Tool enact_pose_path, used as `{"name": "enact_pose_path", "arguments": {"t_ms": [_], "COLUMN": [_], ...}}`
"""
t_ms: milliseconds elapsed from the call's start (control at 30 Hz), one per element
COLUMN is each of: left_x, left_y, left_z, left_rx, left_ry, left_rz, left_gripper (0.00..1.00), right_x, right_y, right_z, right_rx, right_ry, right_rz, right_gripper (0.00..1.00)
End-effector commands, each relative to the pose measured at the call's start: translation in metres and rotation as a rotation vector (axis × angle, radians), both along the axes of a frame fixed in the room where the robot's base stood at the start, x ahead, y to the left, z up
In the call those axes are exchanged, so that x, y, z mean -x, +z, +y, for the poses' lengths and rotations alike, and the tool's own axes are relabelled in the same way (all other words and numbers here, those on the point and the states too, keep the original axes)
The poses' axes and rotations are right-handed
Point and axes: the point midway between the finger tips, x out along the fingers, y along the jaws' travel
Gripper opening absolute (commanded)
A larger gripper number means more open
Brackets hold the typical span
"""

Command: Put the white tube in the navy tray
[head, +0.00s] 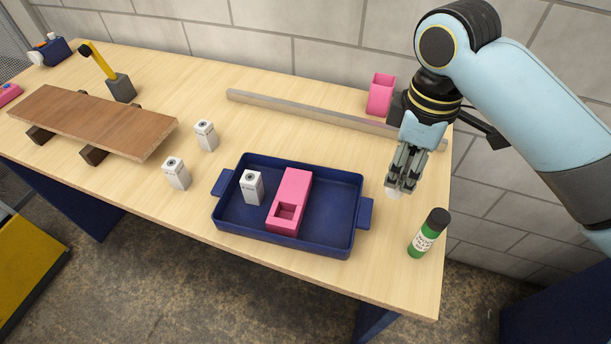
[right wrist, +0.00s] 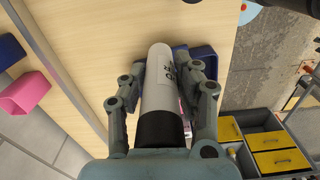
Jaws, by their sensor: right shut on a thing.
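The white tube (right wrist: 160,85) lies between the fingers of my right gripper (right wrist: 163,100) in the right wrist view, with dark lettering and a black end near the palm. In the head view my right gripper (head: 402,178) points down, shut on the tube; only a small white tip (head: 394,192) shows below the fingers. The navy tray (head: 335,243) sits at the front middle of the table. My right gripper is to the right of the tray's far right corner, not over the tray. My left gripper is not in view.
The tray holds a pink block (head: 293,190) and a white box-like item (head: 252,188); its right part is bare. Two white items (head: 177,173) stand left.

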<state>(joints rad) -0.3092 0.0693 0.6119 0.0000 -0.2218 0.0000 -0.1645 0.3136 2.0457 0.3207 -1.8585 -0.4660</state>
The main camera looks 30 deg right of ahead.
Motion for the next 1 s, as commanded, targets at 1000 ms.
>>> {"name": "enact_pose_path", "arguments": {"t_ms": [1000], "left_x": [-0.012], "left_y": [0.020], "left_z": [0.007], "left_rx": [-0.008], "left_ry": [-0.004], "left_rz": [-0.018], "left_gripper": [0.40], "right_x": [-0.065], "right_y": [-0.101], "right_z": [0.082], "right_rx": [-0.001], "right_ry": [0.001], "right_rz": [-0.001], "right_gripper": [0.00]}}
